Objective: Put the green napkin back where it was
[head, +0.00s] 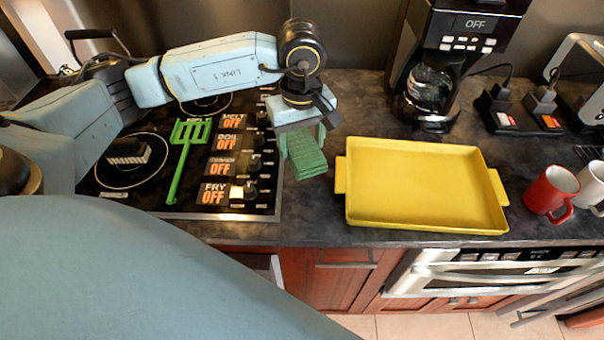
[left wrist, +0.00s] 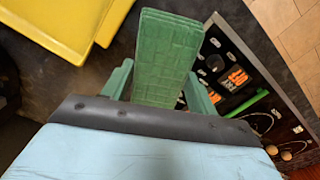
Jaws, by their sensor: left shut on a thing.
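The green napkin (head: 305,158) is a folded, textured cloth. My left gripper (head: 302,141) is shut on it and holds it near the right edge of the stove, left of the yellow tray. The left wrist view also shows the napkin (left wrist: 166,58) between the green fingers of the left gripper (left wrist: 160,88). Whether the napkin touches the counter, I cannot tell. My right gripper is not in view.
A yellow tray (head: 425,150) sits on the dark counter. A green spatula (head: 184,160) lies on the stove (head: 150,200). A coffee maker (head: 450,60) stands behind. A red mug (head: 550,193) and a white mug (head: 592,186) are at the right. An open drawer (head: 262,266) shows below the stove.

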